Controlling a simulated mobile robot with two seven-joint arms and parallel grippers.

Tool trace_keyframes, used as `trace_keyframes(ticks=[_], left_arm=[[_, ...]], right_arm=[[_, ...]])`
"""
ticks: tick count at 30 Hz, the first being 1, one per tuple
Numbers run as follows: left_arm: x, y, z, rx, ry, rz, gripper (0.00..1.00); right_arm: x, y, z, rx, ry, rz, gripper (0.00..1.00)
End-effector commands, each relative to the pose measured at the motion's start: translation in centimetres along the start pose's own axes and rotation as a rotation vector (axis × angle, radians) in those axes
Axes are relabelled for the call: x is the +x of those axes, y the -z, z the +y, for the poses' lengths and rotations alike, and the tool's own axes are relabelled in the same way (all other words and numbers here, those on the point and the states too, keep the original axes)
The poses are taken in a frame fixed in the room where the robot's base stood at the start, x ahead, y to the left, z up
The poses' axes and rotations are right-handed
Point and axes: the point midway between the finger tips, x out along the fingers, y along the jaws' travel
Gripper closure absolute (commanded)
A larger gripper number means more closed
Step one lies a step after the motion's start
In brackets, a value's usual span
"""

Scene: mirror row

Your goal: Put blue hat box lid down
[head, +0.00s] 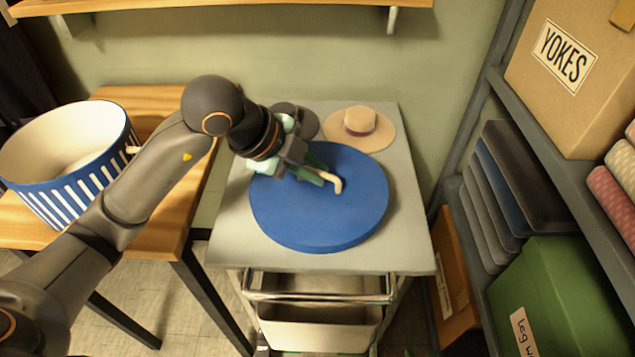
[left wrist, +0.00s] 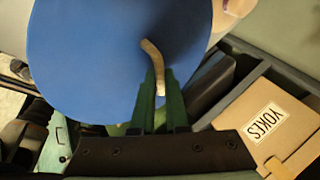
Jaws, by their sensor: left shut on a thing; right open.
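The blue hat box lid (head: 320,215) is a round disc with a cream handle (head: 338,184). It lies on, or just above, the grey top of a cart; I cannot tell which. My left gripper (head: 325,179) is shut on the lid's handle at the lid's middle. In the left wrist view the lid (left wrist: 90,60) fills the upper left, and the green fingertips (left wrist: 160,95) close around the handle. The blue and white striped hat box (head: 85,185) stands open on the wooden table at the left. My right gripper is in neither view.
The grey cart top (head: 375,255) also holds a straw hat (head: 360,118) and a dark grey hat (head: 308,122) behind the lid. Shelving (head: 470,120) with a YOKES box (head: 575,75) and a green box (head: 560,290) stands close on the right. A wooden shelf (head: 300,4) hangs above.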

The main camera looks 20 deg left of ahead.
Motion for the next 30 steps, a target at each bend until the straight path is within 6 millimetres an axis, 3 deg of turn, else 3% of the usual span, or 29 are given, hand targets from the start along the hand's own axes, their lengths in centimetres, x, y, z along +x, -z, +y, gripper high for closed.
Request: trace_keyframes(ticks=[3, 11, 16, 28, 29, 30], left_arm=[[1.6, -0.8, -0.2, -0.001, 0.000, 0.000, 1.00], [3.4, -1.7, -0.5, -0.001, 0.000, 0.001, 1.00], [5.5, -2.5, 0.9, 0.000, -0.001, 0.000, 1.00], [6.0, -2.7, 1.2, 0.000, 0.002, 0.001, 1.00], [6.0, -2.7, 1.2, 0.000, 0.001, 0.001, 0.86], [5.9, -2.6, 1.2, 0.000, 0.001, 0.001, 0.82]], right_arm=[[0.1, 0.0, -0.1, -0.003, 0.003, 0.001, 0.50], [0.1, -0.1, 0.0, -0.009, 0.003, 0.001, 0.50], [0.3, -0.4, 0.1, -0.009, 0.003, 0.001, 0.50], [0.2, -0.8, 0.0, -0.007, 0.003, -0.004, 0.50], [0.2, -0.8, 0.0, -0.007, 0.003, -0.004, 0.50], [0.2, -0.7, 0.0, -0.007, 0.003, -0.003, 0.50]])
